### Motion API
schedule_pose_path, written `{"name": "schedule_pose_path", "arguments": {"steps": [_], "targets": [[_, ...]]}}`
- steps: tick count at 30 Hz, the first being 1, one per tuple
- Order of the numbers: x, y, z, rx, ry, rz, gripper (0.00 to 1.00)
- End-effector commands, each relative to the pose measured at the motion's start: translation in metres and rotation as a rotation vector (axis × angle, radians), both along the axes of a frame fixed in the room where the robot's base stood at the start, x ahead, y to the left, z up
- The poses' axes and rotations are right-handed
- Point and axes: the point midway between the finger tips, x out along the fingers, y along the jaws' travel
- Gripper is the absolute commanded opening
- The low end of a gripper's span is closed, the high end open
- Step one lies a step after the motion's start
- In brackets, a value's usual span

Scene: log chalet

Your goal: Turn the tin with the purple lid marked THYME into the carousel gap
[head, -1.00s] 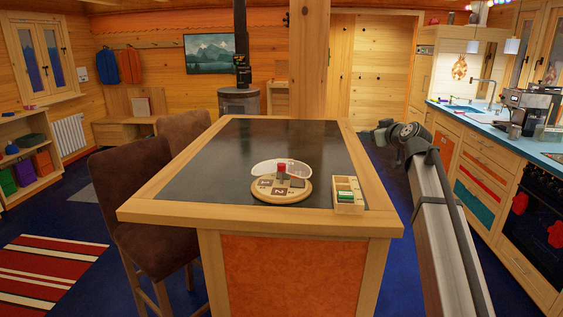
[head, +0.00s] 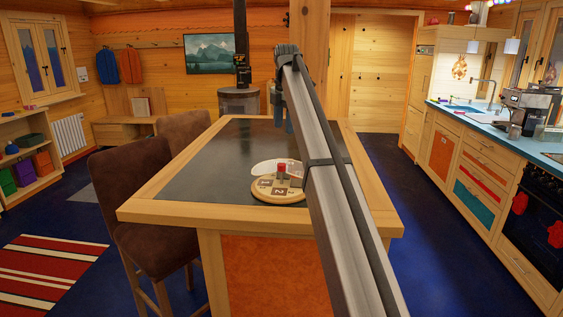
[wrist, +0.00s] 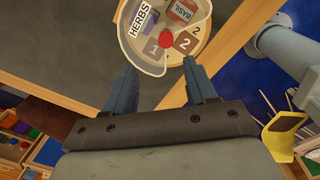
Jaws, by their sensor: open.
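The round wooden carousel (head: 270,196) stands on the dark tabletop near its front edge, with a red knob in its middle. The wrist view shows its pale board (wrist: 205,24) with squares marked 1 and 2, a HERBS label, and a clear curved cover. A tin with an orange-red top (wrist: 184,11) marked BASIL sits on it. A small purple patch (wrist: 149,36) shows under the cover; I cannot read THYME on it. My gripper (wrist: 159,66) is open and empty, its fingertips apart and the carousel beyond them in the picture.
The table's wooden rim (head: 165,212) borders the dark top, which is clear left of the carousel. Brown chairs (head: 130,190) stand at the left side. My arm crosses the table's right part and hides what lies there. A blue counter (head: 530,145) runs along the right.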

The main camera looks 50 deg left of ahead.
Motion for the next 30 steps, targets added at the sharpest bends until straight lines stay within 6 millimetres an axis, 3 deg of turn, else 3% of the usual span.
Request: {"name": "schedule_pose_path", "arguments": {"steps": [4,8,24,30], "targets": [[-0.01,0.002,0.005,-0.054,0.002,0.047,0.56],[-0.011,0.001,-0.004,-0.064,0.004,0.052,0.56],[-0.011,0.0,-0.094,-0.065,0.008,0.049,0.56],[-0.011,0.0,-0.118,-0.065,0.008,0.049,0.56]]}}
